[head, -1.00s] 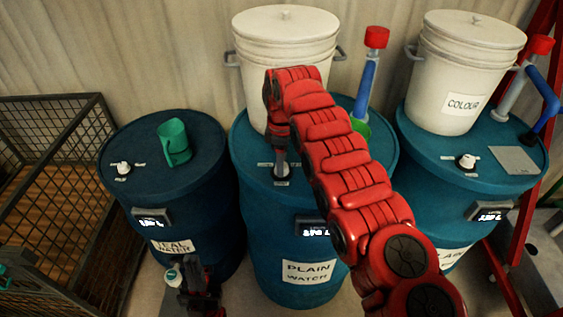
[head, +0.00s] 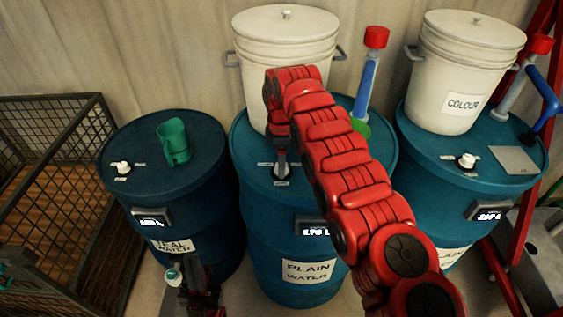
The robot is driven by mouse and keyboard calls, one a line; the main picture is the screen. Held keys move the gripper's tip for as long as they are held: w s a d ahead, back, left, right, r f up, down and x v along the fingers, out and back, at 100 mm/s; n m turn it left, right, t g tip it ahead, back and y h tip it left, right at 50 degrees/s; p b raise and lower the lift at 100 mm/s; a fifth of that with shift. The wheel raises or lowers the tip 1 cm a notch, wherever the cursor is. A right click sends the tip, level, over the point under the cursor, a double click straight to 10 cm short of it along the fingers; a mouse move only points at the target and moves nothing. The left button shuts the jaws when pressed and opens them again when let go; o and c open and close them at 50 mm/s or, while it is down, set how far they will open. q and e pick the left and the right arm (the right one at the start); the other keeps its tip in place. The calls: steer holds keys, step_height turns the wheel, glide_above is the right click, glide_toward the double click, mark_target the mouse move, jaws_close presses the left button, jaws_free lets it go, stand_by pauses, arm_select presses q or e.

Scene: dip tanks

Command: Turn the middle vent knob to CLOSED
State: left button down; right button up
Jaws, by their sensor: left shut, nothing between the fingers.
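The middle blue drum (head: 300,262), labelled PLAIN WATER, has a vent on its lid between small label plates (head: 282,183). My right gripper (head: 281,172) points straight down over that vent, from the red arm that crosses the drum. The middle vent knob is hidden behind its grey fingers, so I cannot tell their grip or the knob's setting. My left gripper (head: 186,278) is low in front of the left drum, shut and empty. Similar white knobs stand on the left drum (head: 123,167) and right drum (head: 466,160).
A white lidded bucket (head: 285,50) stands behind my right gripper, and another marked COLOUR (head: 465,75) is on the right drum. A green jug (head: 174,143) sits on the left drum. A blue tool with a red top (head: 370,75) stands on the middle drum. A mesh crate (head: 50,190) is at left.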

steer(key=shift+o, duration=0.8)
steer(key=shift+r, duration=0.5)
step_height(320, 180, up, 3)
steer(key=shift+r+p, duration=0.2)
steer(key=shift+p, duration=0.4)
step_height(320, 180, up, 13)
steer(key=p, duration=1.3)
